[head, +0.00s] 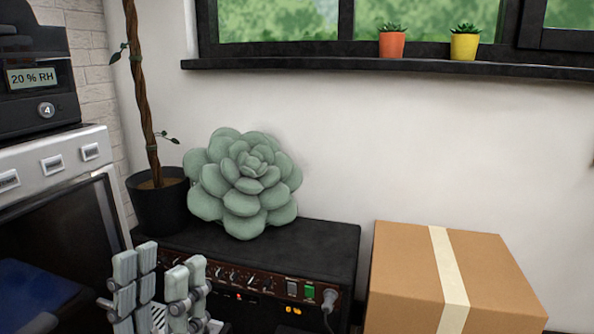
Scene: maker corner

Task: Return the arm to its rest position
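My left gripper (163,285) shows at the bottom left of the head view, its grey jointed fingers pointing up. The fingers stand apart with a gap between them, and I see nothing held there. It is in front of the left part of a black amplifier-like box (310,243). The lower part of the gripper is cut off by the frame's bottom edge. My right gripper is not in view.
A green succulent-shaped cushion (245,185) sits on the black box. A potted plant (160,205) stands beside it. A taped cardboard box (400,280) is at right. A grey machine (50,165) is at left. Two small pots stand on the windowsill (400,68).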

